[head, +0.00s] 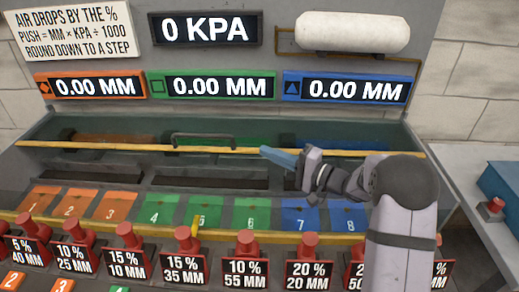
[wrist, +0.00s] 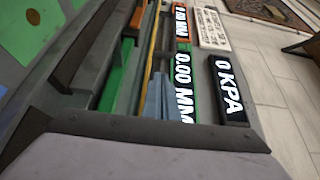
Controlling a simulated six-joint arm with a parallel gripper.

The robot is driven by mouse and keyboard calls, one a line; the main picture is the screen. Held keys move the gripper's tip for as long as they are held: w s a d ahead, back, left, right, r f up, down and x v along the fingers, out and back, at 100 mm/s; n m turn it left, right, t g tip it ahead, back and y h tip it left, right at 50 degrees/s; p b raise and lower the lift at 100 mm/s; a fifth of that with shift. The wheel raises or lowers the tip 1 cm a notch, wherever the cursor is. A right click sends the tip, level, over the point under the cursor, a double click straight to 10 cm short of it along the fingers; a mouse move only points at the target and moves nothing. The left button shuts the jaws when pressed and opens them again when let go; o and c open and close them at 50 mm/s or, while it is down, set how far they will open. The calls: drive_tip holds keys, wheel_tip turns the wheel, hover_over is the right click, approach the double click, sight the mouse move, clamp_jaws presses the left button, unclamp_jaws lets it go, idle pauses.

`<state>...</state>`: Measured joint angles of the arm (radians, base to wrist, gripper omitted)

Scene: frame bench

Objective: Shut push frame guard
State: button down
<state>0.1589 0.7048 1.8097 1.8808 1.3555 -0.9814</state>
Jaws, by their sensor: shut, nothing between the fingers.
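The push frame guard (head: 90,147) shows as a clear panel with a yellow edge bar across the bench, and a dark handle (head: 203,137) near its middle. In the head view the bar lies behind the numbered tiles, which look uncovered. My gripper (head: 268,152) has blue fingers, is shut and empty, and sits at the bar, right of the handle. I cannot tell whether it touches the bar. In the wrist view the blue fingers (wrist: 157,95) show beside the yellow bar (wrist: 150,50); the handle is not clear there.
Numbered orange, green and blue tiles (head: 153,215) lie in front of the bar. Several red knobs with labels (head: 183,240) line the front. Displays (head: 220,87) and a white tank (head: 352,31) stand behind. A side table with a red button (head: 493,207) is at right.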

sight(244, 150)
drive_tip(key=p+x, duration=0.2)
drive_tip(key=x, duration=0.7)
drive_tip(key=shift+a, duration=0.15)
drive_tip(key=shift+s+f+b, duration=0.15)
drive_tip(key=shift+s+b, duration=0.6)
drive_tip(key=shift+s, duration=1.35)
